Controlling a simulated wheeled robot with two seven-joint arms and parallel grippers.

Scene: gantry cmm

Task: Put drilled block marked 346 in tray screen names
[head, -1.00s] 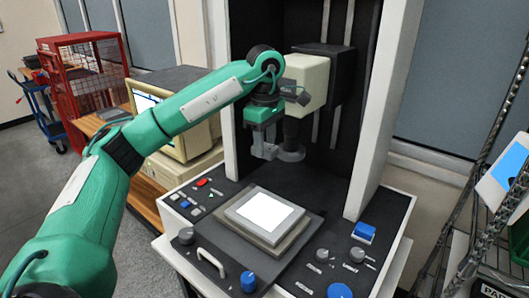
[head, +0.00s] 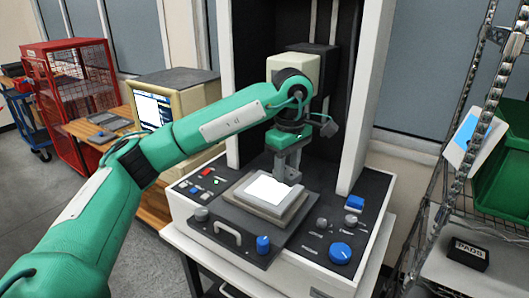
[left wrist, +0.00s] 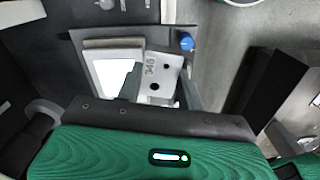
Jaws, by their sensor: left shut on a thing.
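The drilled block marked 346 (left wrist: 155,70) is a light grey block with dark holes, between the fingers of my left gripper (left wrist: 160,84) in the left wrist view. In the head view my left gripper (head: 287,168) is shut and points down over the back right part of the machine's bright white plate (head: 267,189); the block is hard to make out there. Whether the block touches the plate is unclear. The computer screen (head: 152,110) at left is lit, with text too small to read. My right gripper is not in view.
The machine's front panel (head: 320,262) has several knobs and buttons, and a handle (head: 228,233) on its sliding stage. Tall white columns flank the machine head. A wire rack at right holds green bins (head: 505,165) and a black box marked PADS (head: 468,254).

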